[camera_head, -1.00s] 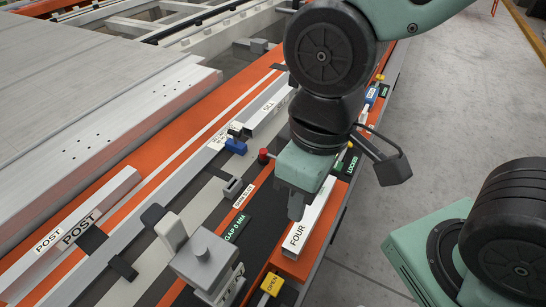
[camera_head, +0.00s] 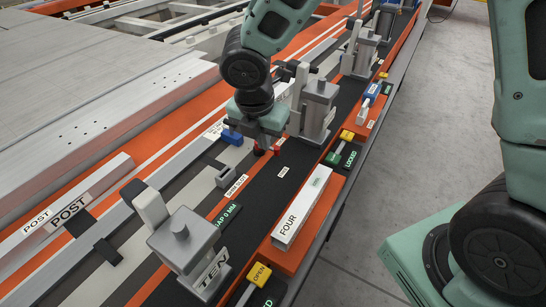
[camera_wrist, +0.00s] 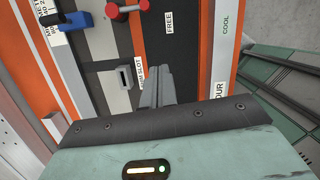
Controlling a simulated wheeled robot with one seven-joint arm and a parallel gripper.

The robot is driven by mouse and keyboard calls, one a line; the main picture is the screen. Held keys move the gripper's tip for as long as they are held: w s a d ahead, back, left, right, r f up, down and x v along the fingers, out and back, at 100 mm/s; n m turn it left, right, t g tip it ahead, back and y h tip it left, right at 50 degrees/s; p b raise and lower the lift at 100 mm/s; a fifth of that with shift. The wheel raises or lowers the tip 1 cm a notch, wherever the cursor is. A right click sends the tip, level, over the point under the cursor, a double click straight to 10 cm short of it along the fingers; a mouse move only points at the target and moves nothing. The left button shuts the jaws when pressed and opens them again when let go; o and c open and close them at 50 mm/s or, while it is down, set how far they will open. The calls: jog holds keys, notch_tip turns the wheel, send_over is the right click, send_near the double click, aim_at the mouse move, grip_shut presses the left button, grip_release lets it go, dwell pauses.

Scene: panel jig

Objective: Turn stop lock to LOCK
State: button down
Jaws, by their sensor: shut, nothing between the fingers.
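The stop lock seems to be the small handle with red ends (camera_wrist: 127,10) at the top of the wrist view. A FREE label (camera_wrist: 169,25) is to its right. In the head view the red handle (camera_head: 276,150) shows beside and below my gripper (camera_head: 266,142), which partly hides it. My gripper's fingers (camera_wrist: 157,75) are shut and empty, pointing towards the panel. In the wrist view their tips appear apart from the handle, below it in the picture. I see no LOCK label that I can read.
A blue part (camera_head: 232,137) is left of the handle, and a grey slotted block (camera_wrist: 124,77) is nearby. A tall grey clamp (camera_head: 318,108) stands close on the right. The pale FOUR bar (camera_head: 302,208) and the grey TEN clamp (camera_head: 185,240) are in front.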

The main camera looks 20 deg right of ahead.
jog(key=shift+w+d+f+n, duration=0.1)
jog(key=shift+w+f+n, duration=0.25)
jog(key=shift+w+n, duration=0.15)
jog(key=b+x, duration=0.2)
jog(key=x, duration=0.8)
jog(key=shift+w+d+r+p, duration=0.15)
jog(key=shift+w+d+p, duration=0.4)
jog(key=shift+w+d, duration=0.85)
jog(key=shift+w, duration=0.15)
